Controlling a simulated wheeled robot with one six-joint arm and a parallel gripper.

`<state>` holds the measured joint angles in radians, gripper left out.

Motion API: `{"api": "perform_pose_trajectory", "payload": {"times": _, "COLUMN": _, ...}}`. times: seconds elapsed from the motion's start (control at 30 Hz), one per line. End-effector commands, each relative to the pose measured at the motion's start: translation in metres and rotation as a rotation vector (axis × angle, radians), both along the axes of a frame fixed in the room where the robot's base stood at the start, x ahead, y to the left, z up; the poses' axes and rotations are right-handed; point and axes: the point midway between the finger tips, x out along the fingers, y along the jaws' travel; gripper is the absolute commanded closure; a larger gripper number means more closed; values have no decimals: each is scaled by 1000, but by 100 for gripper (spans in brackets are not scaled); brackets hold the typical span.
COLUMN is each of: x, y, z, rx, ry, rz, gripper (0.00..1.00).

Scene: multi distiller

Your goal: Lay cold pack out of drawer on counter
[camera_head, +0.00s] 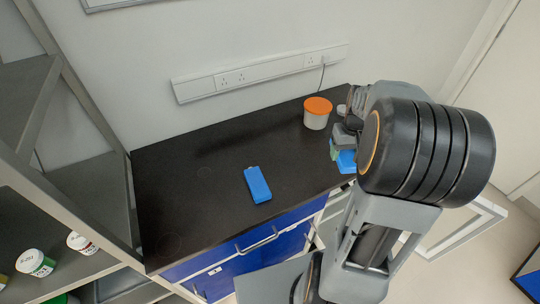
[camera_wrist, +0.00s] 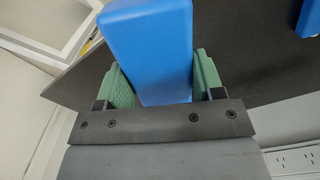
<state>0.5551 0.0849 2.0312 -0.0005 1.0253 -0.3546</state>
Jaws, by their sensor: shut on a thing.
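My gripper (camera_wrist: 163,80) is shut on a blue cold pack (camera_wrist: 150,35), with a green finger pad on each side of it. In the head view the held cold pack (camera_head: 346,162) shows partly beside my arm, over the right end of the black counter (camera_head: 190,205). My arm hides much of it, and I cannot tell whether it touches the counter. A second blue pack (camera_head: 257,184) lies flat near the counter's middle; its edge also shows in the wrist view (camera_wrist: 308,18).
A white tub with an orange lid (camera_head: 317,112) stands at the counter's back right. Blue drawer fronts (camera_head: 240,265) are below the counter. A white open frame (camera_head: 455,240), possibly a drawer, is at the right. A shelf rack (camera_head: 95,190) with jars borders the left. The counter's left part is clear.

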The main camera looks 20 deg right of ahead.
Motion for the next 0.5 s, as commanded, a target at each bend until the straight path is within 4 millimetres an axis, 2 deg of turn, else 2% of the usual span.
{"api": "perform_pose_trajectory", "payload": {"times": 0.17, "x": 19, "y": 15, "z": -9, "rx": 2, "ry": 3, "rz": 5, "gripper": 67}}
{"api": "perform_pose_trajectory", "payload": {"times": 0.27, "x": 38, "y": 31, "z": -20, "rx": 2, "ry": 4, "rz": 8, "gripper": 67}}
{"api": "perform_pose_trajectory", "payload": {"times": 0.43, "x": 72, "y": 58, "z": -39, "rx": 2, "ry": 4, "rz": 6, "gripper": 67}}
{"api": "perform_pose_trajectory", "payload": {"times": 0.5, "x": 80, "y": 64, "z": -54, "rx": 2, "ry": 5, "rz": 4, "gripper": 67}}
